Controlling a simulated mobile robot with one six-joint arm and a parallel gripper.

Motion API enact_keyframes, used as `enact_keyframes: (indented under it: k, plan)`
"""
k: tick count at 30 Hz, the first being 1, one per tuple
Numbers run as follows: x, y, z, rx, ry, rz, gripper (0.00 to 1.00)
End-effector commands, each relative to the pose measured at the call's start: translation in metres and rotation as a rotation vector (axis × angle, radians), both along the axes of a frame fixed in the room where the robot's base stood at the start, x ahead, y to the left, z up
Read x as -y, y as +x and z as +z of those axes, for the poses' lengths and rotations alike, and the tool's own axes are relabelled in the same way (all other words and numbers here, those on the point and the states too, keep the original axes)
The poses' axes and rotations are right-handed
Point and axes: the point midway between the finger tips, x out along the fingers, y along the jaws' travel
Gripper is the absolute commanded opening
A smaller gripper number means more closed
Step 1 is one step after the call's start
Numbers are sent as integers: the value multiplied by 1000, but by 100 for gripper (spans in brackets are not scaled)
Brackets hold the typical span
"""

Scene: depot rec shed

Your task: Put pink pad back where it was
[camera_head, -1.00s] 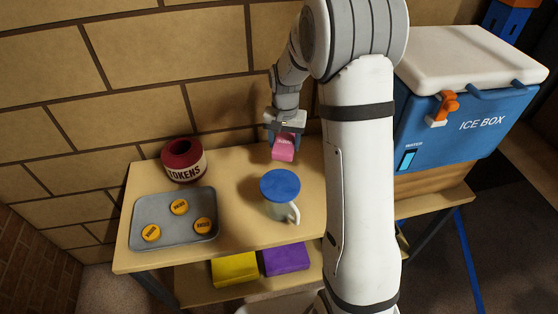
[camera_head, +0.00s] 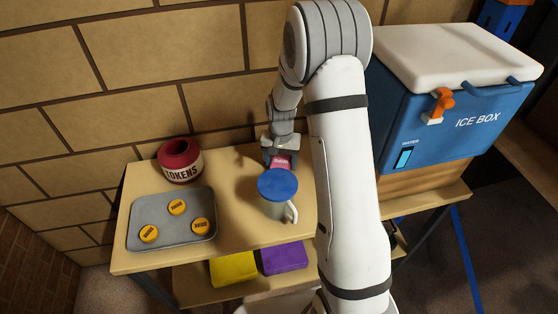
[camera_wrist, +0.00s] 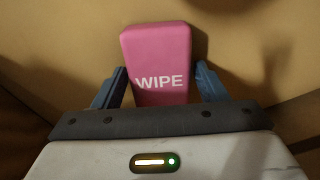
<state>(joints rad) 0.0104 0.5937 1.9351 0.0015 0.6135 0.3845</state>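The pink pad (camera_wrist: 157,45), marked WIPE, lies between the two fingers of my gripper (camera_wrist: 161,82) in the wrist view. The fingertips sit close against its sides, and my gripper appears shut on it. In the head view the pad (camera_head: 282,161) shows just below my gripper (camera_head: 281,157), low over the back of the wooden table (camera_head: 240,240), behind the blue-lidded mug. The mug hides its lower part. Whether the pad touches the table top is unclear.
The mug with blue lid (camera_head: 277,187) stands just in front of the pad. A red TOKENS jar (camera_head: 181,163) and a grey tray (camera_head: 150,215) with yellow tokens are to the left. The ICE BOX (camera_head: 450,110) stands right. The table between jar and mug is clear.

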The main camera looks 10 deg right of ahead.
Motion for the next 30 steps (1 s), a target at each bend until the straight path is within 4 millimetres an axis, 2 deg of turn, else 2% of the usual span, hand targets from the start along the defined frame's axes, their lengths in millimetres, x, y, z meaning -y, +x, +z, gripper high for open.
enact_keyframes:
  k: [4,11,14,17,27,30]
  plan:
    - [0,0,0,0,0,0,78]
    - [-1,0,1,1,0,1,78]
    - [-1,1,8,3,0,1,78]
    - [-1,1,23,5,0,1,78]
    - [-1,1,93,5,0,2,78]
    - [-1,1,108,4,-1,2,78]
